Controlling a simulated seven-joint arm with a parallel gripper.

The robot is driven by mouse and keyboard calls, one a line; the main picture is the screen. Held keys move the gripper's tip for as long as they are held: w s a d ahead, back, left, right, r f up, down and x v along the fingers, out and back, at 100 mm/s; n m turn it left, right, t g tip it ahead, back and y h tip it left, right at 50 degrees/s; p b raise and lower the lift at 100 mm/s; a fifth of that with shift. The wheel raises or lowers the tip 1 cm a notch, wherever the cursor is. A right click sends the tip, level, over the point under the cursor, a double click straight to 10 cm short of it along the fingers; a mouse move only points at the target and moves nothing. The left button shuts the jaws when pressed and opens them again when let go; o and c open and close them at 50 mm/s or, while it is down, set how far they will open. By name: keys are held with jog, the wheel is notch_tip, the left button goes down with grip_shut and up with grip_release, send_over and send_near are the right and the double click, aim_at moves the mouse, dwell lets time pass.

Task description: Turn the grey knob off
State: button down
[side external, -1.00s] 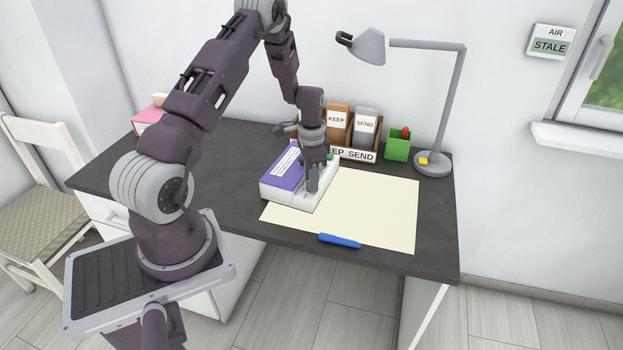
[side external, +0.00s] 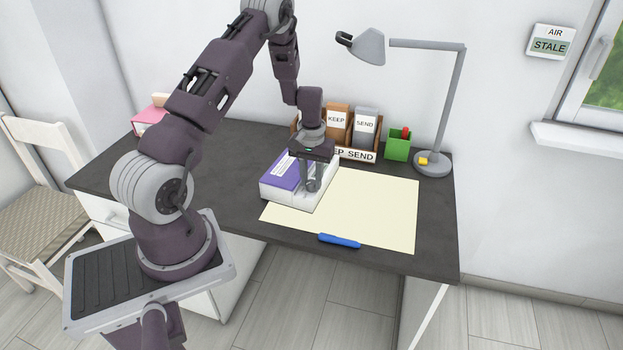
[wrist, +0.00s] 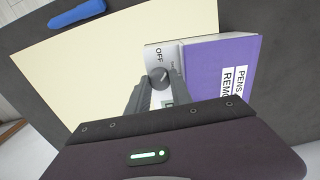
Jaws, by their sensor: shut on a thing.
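The grey knob (wrist: 159,76) shows in the wrist view, on the white part of a box, just below the printed word OFF. My gripper (wrist: 155,86) is shut on the knob, with one finger on each side. The exact direction in which the knob points is too small to tell. In the side view, my gripper (side external: 311,187) reaches straight down onto the white box (side external: 306,203), and its fingers hide the knob there. A purple block with a white label (side external: 285,172) takes up the left part of the box, and it also shows in the wrist view (wrist: 205,75).
A cream sheet (side external: 370,205) lies right of the box, with a blue marker (side external: 340,240) at its front edge. Behind stand a KEEP/SEND sorter (side external: 357,155), a green cup (side external: 397,149) and a desk lamp (side external: 433,169). The dark desk is clear at front left.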

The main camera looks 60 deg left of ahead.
aim_at(312, 182)
jog(key=n, duration=0.4)
jog(key=shift+n, duration=1.9)
jog(key=shift+a+n, duration=0.1)
jog(key=shift+n, duration=0.2)
jog(key=c, duration=1.1)
grip_release()
jog(key=shift+c, duration=0.2)
jog(key=shift+r, duration=3.6)
